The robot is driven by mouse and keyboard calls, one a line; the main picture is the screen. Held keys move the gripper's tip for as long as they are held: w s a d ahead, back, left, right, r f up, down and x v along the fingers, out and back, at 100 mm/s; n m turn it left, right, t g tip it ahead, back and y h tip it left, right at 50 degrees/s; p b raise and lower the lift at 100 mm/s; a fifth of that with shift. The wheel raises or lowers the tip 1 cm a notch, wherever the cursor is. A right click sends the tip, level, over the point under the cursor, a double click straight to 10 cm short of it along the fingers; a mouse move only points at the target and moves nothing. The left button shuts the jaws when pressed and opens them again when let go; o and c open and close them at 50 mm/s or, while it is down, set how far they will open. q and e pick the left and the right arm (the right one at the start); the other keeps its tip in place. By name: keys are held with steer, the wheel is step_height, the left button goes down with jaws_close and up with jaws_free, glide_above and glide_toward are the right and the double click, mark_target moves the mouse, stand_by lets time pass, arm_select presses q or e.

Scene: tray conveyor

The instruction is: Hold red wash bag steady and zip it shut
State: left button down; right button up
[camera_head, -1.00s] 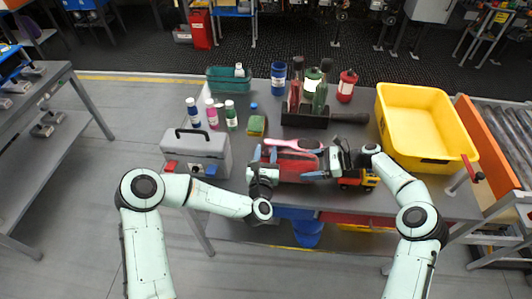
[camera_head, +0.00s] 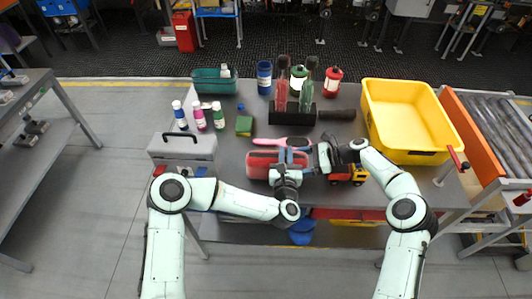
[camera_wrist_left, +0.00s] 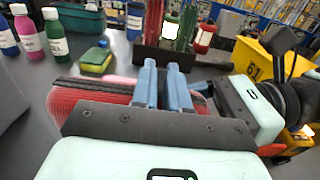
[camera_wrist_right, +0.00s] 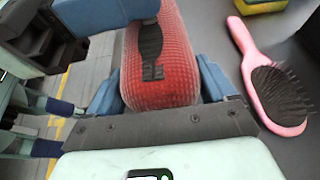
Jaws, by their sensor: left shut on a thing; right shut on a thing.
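The red wash bag (camera_head: 262,165) lies lengthwise on the grey table near its front edge. My right gripper (camera_wrist_right: 160,88) is shut on the bag's right end, one finger on each side. My left gripper (camera_wrist_left: 164,66) is above the bag, near that same end and close to the right gripper. Its two blue fingers are almost together on the bag's zip; the pull itself is hidden between them. The dark zip strip (camera_wrist_right: 150,45) shows along the top in the right wrist view. The bag (camera_wrist_left: 75,100) extends left of the fingers in the left wrist view.
A pink hairbrush (camera_wrist_right: 262,80) lies just behind the bag. A toy truck (camera_head: 347,174) is by my right gripper. A grey toolbox (camera_head: 185,148) stands left, several bottles (camera_head: 200,118) and a bottle caddy (camera_head: 290,113) behind, a yellow crate (camera_head: 410,158) right.

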mark_target(303, 161)
arm_select(q)
steer(key=d, duration=0.5)
steer(key=shift+d, duration=0.4)
arm_select(e)
steer(key=shift+a, duration=0.1)
steer(key=shift+s, duration=0.1)
arm_select(q)
steer(key=c, duration=1.1)
jaws_free()
steer(key=shift+s+a, duration=0.1)
